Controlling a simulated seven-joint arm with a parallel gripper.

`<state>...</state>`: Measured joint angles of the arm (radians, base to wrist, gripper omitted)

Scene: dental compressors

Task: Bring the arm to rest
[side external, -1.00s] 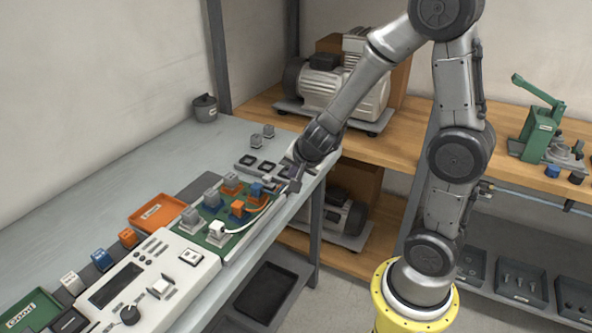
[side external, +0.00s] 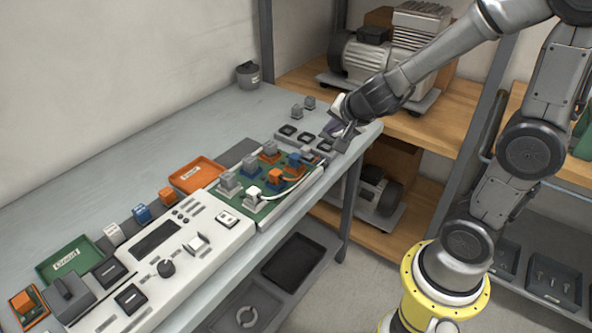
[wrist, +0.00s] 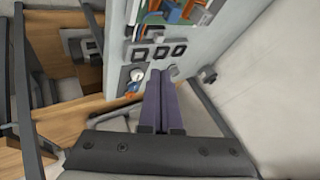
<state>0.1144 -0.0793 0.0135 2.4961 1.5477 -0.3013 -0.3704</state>
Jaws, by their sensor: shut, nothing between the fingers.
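My gripper (side external: 346,138) is at the right end of the workbench (side external: 215,131), near the far end of the board with connectors. In the wrist view my gripper (wrist: 161,75) shows two long dark fingers pressed together with nothing between them. They point toward the bench end, beside a row of dark square sockets (wrist: 161,52). I cannot tell whether the fingertips touch the bench. My arm reaches in from the upper right in the side view.
A green connector board (side external: 268,196) with orange, blue and grey plugs and a white cable lies left of my gripper. A white control panel (side external: 185,255), orange tray (side external: 198,172) and green tray (side external: 68,262) lie further left. A compressor (side external: 395,62) stands on the wooden shelf behind.

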